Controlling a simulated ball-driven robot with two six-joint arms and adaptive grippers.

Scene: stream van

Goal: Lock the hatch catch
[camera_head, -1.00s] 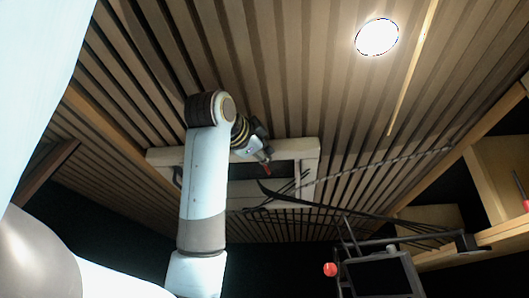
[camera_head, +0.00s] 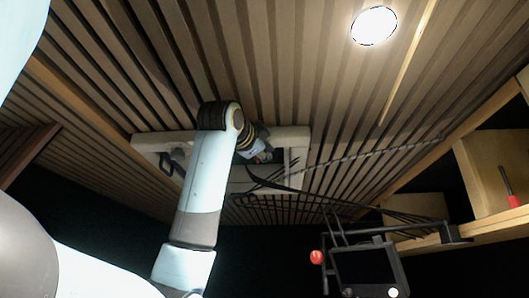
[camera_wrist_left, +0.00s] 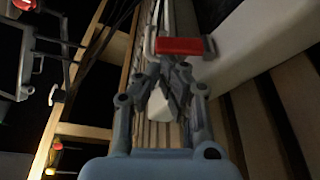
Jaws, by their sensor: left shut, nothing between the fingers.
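The pale hatch frame (camera_head: 290,135) is set in the slatted ceiling, and part of it shows at the right of the left wrist view (camera_wrist_left: 260,40). A red catch lever (camera_wrist_left: 180,46) with a grey metal bracket lies crosswise beside the frame, just past my fingertips. My left gripper (camera_wrist_left: 168,85) has its fingers together with nothing between them; I cannot tell whether they touch the lever. In the head view my left gripper (camera_head: 264,157) is up at the hatch opening, and it and my arm cover much of the frame. My right gripper is not in view.
Dark cables (camera_head: 300,188) and a thin chain (camera_head: 370,154) hang right of the hatch. A dark monitor (camera_head: 368,268) with a red ball (camera_head: 316,257) stands lower right. A wooden shelf (camera_head: 490,222) holds a red-handled tool (camera_head: 511,198). A round lamp (camera_head: 374,26) is overhead.

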